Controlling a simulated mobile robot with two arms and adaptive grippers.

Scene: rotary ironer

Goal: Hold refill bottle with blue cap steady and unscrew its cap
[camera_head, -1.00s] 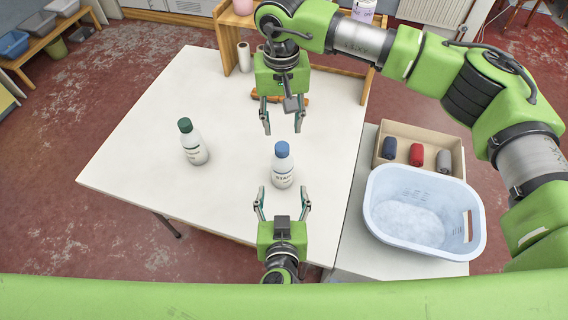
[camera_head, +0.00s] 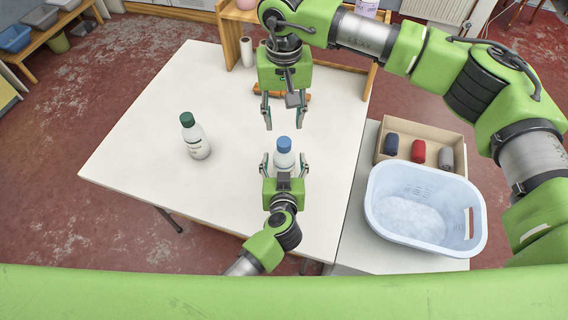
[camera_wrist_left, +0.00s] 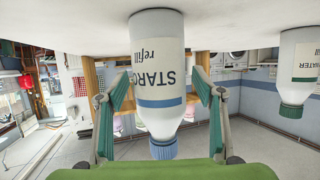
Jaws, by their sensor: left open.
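The white refill bottle with the blue cap (camera_head: 284,146) stands upright on the white table (camera_head: 150,130). In the left wrist view, which is upside down, this bottle (camera_wrist_left: 159,75) shows its label between my left fingers. My left gripper (camera_head: 285,162) is open around the lower bottle, with a finger on each side and a visible gap to each. My right gripper (camera_head: 284,112) is open and empty, just beyond the bottle, pointing down. The bottle with the green cap (camera_head: 195,137) stands to the left; it also shows at the right of the left wrist view (camera_wrist_left: 300,70).
A pale blue basin (camera_head: 425,212) and a cardboard box (camera_head: 440,136) with rolled cloths stand on the right. A wooden shelf (camera_head: 232,45) with a white roll (camera_head: 246,52) edges the far side. The left of the table has free room.

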